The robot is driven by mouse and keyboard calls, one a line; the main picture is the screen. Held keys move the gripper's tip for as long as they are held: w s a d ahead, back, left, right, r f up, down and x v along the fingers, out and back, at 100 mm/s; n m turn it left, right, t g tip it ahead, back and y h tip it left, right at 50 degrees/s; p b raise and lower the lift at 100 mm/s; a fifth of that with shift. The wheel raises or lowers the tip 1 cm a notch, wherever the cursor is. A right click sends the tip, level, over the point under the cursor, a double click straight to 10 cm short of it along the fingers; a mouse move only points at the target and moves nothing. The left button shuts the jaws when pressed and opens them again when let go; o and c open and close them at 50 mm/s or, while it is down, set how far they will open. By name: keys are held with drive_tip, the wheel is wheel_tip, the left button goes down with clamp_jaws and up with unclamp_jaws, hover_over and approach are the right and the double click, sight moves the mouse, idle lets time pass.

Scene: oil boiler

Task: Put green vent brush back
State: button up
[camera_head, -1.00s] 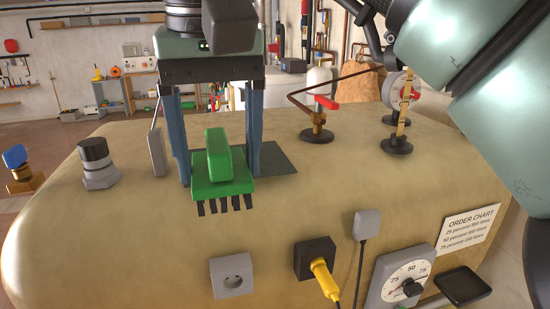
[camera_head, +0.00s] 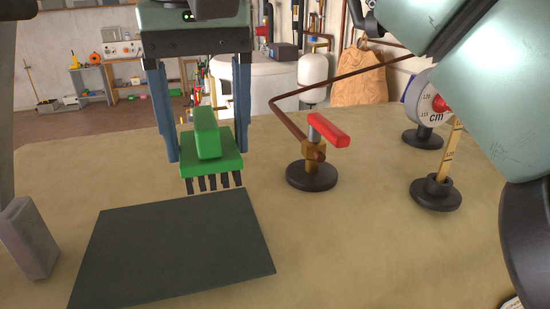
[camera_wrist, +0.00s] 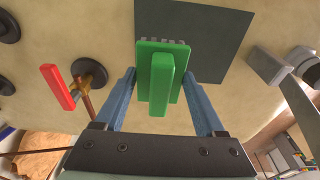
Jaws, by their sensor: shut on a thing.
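The green vent brush (camera_head: 207,135) has a block handle, a flat plate and a row of black bristles. My gripper (camera_head: 206,155) is shut on the brush, one blue finger at each side. The bristles point down over the tan tank top; the exact gap is hard to tell. In the wrist view the brush (camera_wrist: 161,85) sits between the fingers, bristles toward the dark mat. The dark flat mat (camera_head: 175,250) lies on the tank top, nearer the head camera than the brush, and is bare. It also shows in the wrist view (camera_wrist: 205,40).
A red-handled valve (camera_head: 318,160) with a brown pipe stands right of the brush. A dipstick in a black base (camera_head: 437,190) and a round gauge (camera_head: 428,105) are farther right. A grey upright block (camera_head: 28,238) stands left of the mat. The tank top between is clear.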

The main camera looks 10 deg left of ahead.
sight(205, 126)
drive_tip(key=f, duration=0.4)
drive_tip(key=shift+s+f, duration=0.3)
drive_tip(key=shift+f, duration=0.05)
drive_tip(key=shift+f+p, duration=0.85)
drive_tip(key=shift+f, duration=1.55)
drive_tip(key=shift+f, duration=0.1)
drive_tip(key=o, duration=1.2)
drive_tip(key=shift+c, duration=0.2)
drive_tip(key=r, duration=0.4)
drive_tip(key=s+r, duration=0.1)
drive_tip(key=r, duration=0.3)
drive_tip(key=r+b, duration=0.1)
drive_tip(key=r, duration=0.3)
drive_tip(key=shift+s+d, duration=0.25)
drive_tip(key=shift+d, duration=0.1)
